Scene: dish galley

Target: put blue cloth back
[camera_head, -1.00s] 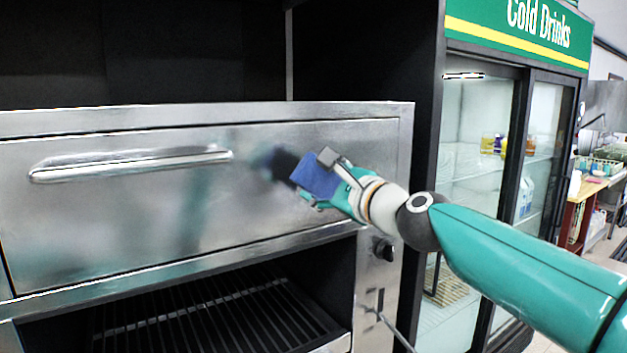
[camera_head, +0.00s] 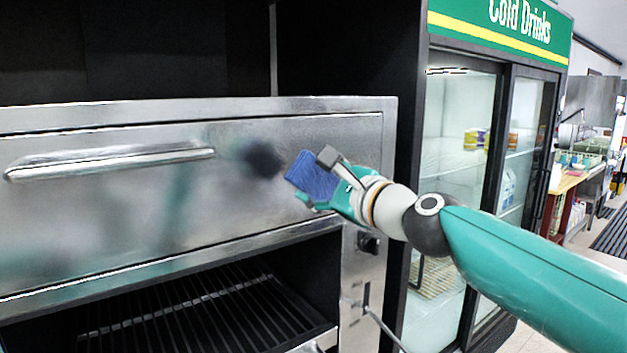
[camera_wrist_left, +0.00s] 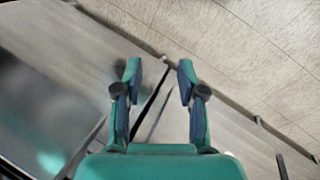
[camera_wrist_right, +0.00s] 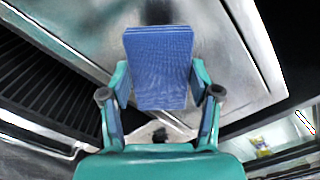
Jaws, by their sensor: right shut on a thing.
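The blue cloth (camera_head: 313,176) is a folded, flat pad held in front of the oven door (camera_head: 110,215). My right gripper (camera_head: 328,180) is shut on it, with the arm coming in from the right. In the right wrist view the cloth (camera_wrist_right: 158,65) stands out between the two fingers (camera_wrist_right: 158,82), with the metal door behind it. I cannot tell whether the cloth touches the door. My left gripper (camera_wrist_left: 159,72) is open and empty in the left wrist view, above a grey metal surface and pale floor. It is not in the head view.
A dark patch (camera_head: 262,158) shows on the door left of the cloth. The door has a long bar handle (camera_head: 115,162). Below is an open bay with a rack (camera_head: 200,310). A Cold Drinks fridge (camera_head: 460,180) stands right; a sink counter (camera_head: 575,180) is behind.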

